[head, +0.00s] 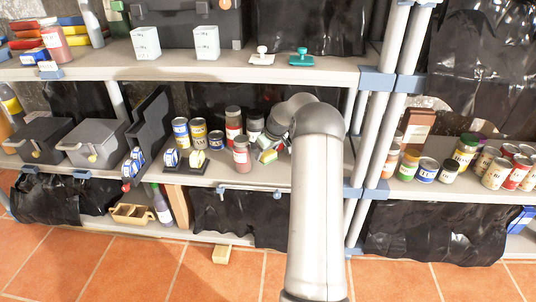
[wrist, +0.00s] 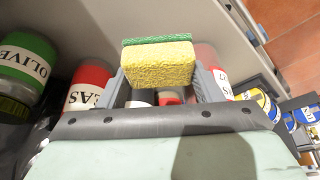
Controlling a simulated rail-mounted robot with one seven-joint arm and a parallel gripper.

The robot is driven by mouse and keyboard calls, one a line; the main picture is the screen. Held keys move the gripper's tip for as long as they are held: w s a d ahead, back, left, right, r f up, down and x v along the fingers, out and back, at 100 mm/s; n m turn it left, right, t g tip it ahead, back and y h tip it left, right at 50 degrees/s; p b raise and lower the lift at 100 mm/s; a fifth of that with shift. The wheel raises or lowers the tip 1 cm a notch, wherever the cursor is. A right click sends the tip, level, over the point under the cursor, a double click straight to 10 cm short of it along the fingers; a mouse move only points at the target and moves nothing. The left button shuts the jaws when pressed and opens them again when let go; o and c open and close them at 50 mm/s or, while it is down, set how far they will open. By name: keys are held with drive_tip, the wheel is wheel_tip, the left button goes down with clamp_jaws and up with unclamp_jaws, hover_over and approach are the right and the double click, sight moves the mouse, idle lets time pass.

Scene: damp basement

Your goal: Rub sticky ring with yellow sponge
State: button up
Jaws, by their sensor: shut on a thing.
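The yellow sponge (wrist: 158,64) with a green scouring layer (wrist: 157,40) is between the two fingers of my gripper (wrist: 160,78) in the wrist view. My gripper is shut on it. In the head view my arm reaches into the middle shelf (head: 232,181), and the sponge (head: 268,156) shows small beside the cans, partly hidden by my gripper and arm. I cannot make out a sticky ring in either view. I cannot tell whether the sponge touches the shelf.
A red-labelled jar (head: 242,154) stands close left of the sponge, with several cans behind. A white post (head: 391,95) stands right of my arm.

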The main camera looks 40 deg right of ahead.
drive_tip(key=shift+r+p, duration=0.4)
drive_tip(key=shift+r, duration=0.6)
